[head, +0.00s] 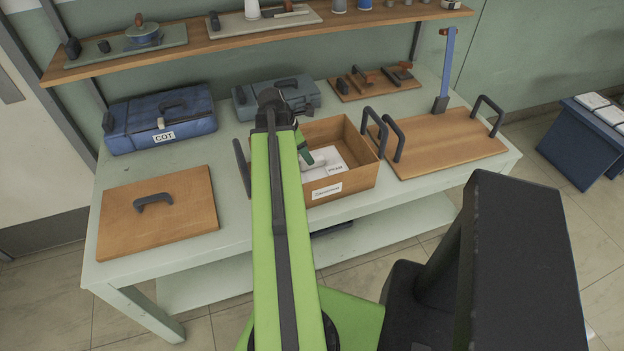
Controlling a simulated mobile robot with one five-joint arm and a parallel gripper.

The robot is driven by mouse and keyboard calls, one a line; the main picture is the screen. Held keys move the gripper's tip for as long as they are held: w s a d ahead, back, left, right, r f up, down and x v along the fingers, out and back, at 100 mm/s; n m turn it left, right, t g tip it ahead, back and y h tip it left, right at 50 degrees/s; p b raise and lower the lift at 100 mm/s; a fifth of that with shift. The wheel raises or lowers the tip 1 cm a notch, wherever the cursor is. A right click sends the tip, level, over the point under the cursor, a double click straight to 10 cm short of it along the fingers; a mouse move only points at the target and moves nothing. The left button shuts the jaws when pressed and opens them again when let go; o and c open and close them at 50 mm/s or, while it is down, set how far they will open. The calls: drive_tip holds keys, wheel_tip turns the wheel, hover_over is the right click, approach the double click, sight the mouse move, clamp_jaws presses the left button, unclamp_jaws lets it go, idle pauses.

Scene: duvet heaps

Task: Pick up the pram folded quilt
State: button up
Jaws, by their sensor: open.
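A white, flat folded piece marked PRAM (334,158) lies inside an open wooden box (362,181) at the middle of the bench. I take it to be the pram folded quilt. My green arm reaches up over the box's left side and hides part of the box.
A blue bundle labelled COT (160,118) and a board with a handle (157,211) are to the left. A grey-blue case (276,97) is behind the box. A board with upright handles (440,143) is to the right. A loaded shelf (225,39) runs above the bench (237,255).

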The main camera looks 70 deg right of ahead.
sight(312, 167)
drive_tip(key=b+x, duration=0.4)
drive_tip(key=x, duration=0.1)
drive_tip(key=shift+s+d+f+b, duration=0.15)
drive_tip(key=shift+s+b, duration=0.1)
drive_tip(key=shift+b, duration=0.15)
drive_tip(key=shift+r, duration=0.25)
drive_tip(key=shift+f, duration=0.25)
clamp_jaws()
idle(1.0)
